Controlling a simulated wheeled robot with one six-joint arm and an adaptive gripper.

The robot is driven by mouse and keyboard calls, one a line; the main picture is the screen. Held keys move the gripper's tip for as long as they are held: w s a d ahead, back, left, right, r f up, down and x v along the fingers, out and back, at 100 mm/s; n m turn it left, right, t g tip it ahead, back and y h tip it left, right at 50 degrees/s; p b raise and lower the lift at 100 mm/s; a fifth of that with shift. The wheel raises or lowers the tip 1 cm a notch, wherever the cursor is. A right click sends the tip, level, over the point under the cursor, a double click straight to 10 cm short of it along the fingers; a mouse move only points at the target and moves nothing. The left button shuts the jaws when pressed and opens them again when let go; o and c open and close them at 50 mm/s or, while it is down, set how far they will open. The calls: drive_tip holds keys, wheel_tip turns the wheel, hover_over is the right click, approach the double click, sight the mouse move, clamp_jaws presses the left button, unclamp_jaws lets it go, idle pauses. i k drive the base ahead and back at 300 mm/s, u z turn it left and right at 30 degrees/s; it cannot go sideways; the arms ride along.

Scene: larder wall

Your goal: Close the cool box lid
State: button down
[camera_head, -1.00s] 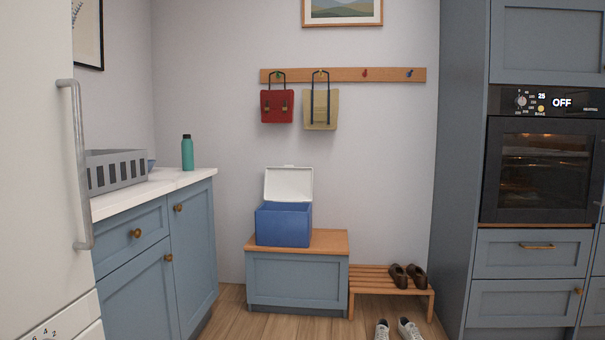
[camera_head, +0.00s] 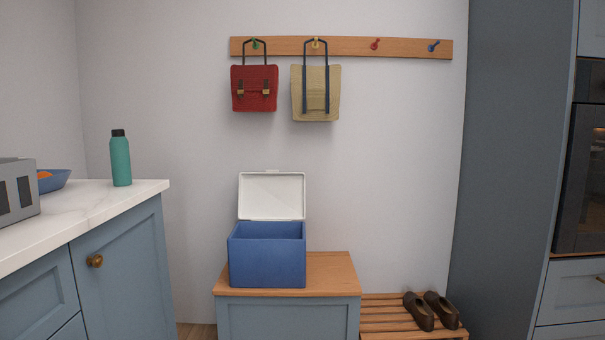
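The blue cool box (camera_head: 267,262) stands on the wooden top of a low blue-grey bench cabinet, toward its left side. Its white lid (camera_head: 272,196) is open and stands upright at the back of the box, close to the wall. The upper part of the box's inside shows and its bottom is hidden. My gripper is not in view.
The bench (camera_head: 335,272) has bare top to the right of the box. A slatted rack (camera_head: 385,318) with brown shoes (camera_head: 420,311) stands at right. A counter (camera_head: 110,206) with a green bottle (camera_head: 121,160) is at left. Bags (camera_head: 255,88) hang above.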

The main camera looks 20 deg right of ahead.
sight(271, 195)
drive_tip(key=z, duration=0.25)
drive_tip(key=i, duration=1.8)
drive_tip(key=z, duration=0.3)
